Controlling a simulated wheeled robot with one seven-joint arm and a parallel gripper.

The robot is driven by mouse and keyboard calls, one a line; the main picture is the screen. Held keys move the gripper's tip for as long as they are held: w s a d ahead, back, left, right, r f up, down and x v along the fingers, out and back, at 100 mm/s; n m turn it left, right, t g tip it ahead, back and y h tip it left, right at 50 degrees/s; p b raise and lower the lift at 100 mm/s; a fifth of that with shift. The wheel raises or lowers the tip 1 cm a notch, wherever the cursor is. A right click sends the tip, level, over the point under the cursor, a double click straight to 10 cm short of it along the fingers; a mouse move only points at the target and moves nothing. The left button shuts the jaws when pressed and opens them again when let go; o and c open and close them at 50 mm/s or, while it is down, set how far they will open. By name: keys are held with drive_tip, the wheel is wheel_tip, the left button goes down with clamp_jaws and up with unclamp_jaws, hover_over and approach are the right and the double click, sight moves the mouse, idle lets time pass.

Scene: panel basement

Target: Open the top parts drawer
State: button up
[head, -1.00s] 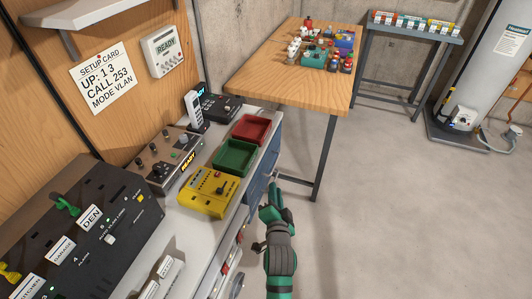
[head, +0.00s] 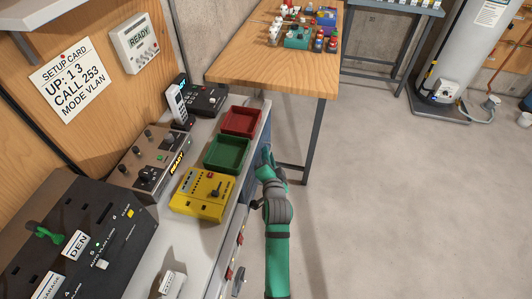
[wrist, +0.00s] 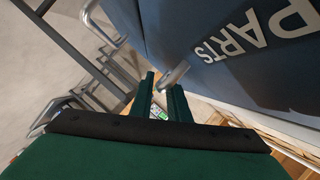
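The parts drawer front (wrist: 220,75) is a blue panel with white PARTS lettering, large in the wrist view. It looks closed, though its edges are only partly visible. A silver handle (wrist: 176,73) sticks out from it. My gripper (wrist: 164,80) has two dark green fingers with a gap between them, and the handle's end lies at the fingertips, partly hidden by them. I cannot tell whether they touch it. In the head view my gripper (head: 268,158) is beside the bench's right side, below the green tray, and my arm hides most of the drawer there.
A second silver handle (wrist: 104,28) shows at the wrist view's upper left. On the bench stand a green tray (head: 228,154), a red tray (head: 240,121) and a yellow box (head: 203,194). A wooden table (head: 270,75) stands behind. The floor to the right is clear.

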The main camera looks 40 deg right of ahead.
drive_tip(key=shift+d, duration=0.15)
drive_tip(key=shift+c, duration=0.5)
drive_tip(key=shift+w, duration=0.1)
clamp_jaws()
idle(0.9)
